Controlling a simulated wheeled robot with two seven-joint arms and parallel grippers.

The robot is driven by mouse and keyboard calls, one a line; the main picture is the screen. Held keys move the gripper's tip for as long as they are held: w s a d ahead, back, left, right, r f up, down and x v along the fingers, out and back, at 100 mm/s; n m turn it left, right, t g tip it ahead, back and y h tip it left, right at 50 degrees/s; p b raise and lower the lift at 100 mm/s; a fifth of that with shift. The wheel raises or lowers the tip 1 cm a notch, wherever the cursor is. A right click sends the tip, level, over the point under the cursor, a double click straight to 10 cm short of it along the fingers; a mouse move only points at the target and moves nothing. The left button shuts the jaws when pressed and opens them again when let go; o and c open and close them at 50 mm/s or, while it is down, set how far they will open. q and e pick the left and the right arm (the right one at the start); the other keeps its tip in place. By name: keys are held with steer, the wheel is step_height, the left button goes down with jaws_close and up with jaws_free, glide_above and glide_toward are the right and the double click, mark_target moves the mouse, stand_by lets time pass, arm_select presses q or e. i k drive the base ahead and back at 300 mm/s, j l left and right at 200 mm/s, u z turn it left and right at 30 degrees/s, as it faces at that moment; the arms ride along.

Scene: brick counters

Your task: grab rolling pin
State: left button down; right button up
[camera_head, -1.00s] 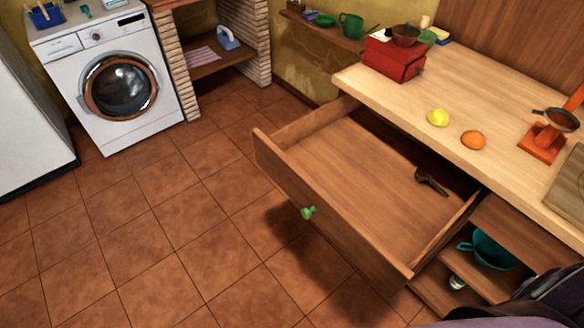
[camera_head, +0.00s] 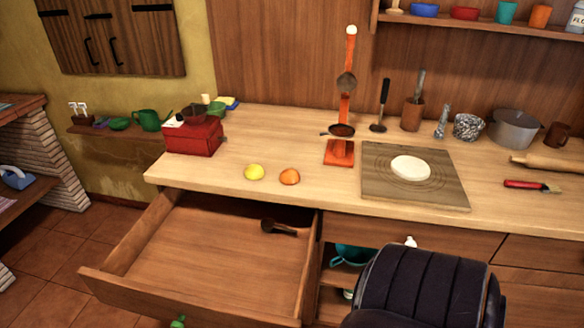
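A wooden rolling pin (camera_head: 545,163) lies on the counter at the far right. Its right end runs out of the picture. It lies behind a red-handled tool (camera_head: 532,186) and in front of a dark brown mug. Neither of my grippers shows in the head view.
A drawer (camera_head: 205,262) stands pulled out at the left with a dark utensil (camera_head: 278,227) inside. A board (camera_head: 380,186) with flat dough (camera_head: 411,168), a red scale (camera_head: 340,152), a lemon (camera_head: 254,172), an orange (camera_head: 289,176) and a grey pot (camera_head: 514,129) stand on the counter.

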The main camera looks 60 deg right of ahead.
mark_target(530, 162)
steer(key=z, duration=3.4)
steer(key=i+u, duration=0.1)
